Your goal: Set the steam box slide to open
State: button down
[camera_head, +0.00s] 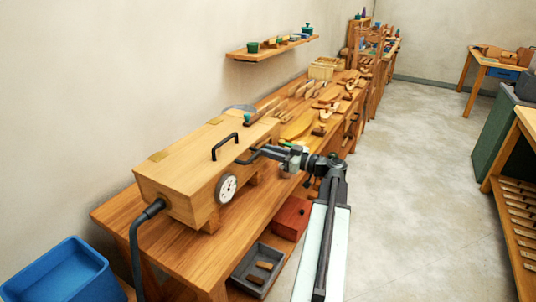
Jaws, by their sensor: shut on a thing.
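The steam box (185,170) is a long pale wooden box on the workbench at the left. It has a black bar handle (230,143) on top, a round white dial (227,188) on its front side and a dark hose (138,232) at its near end. My gripper (267,151) reaches in from the right to the box's right end. It is shut on a dark handle (246,160) there, which looks like the slide's handle. The jaws are small here and partly hide it. I cannot tell how far the slide stands out.
The workbench (245,237) runs back along the wall, with several wooden parts and tools beyond the box. A shelf (272,49) hangs above. A red box (291,218) and a grey tray (258,270) sit low in front. A blue bin (62,275) stands at near left.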

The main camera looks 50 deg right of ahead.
jog(key=d, duration=0.2)
jog(key=w+d, duration=0.1)
jog(key=d, duration=0.1)
jog(key=shift+d, duration=0.1)
jog(key=c, duration=1.3)
grip_release()
send_near(264, 142)
jog(key=shift+s+d+f, duration=0.2)
jog(key=shift+s+d, duration=0.1)
jog(key=shift+s, duration=0.25)
jog(key=shift+s+d+f, duration=0.15)
jog(key=shift+s+d, duration=0.15)
jog(key=shift+s, duration=0.25)
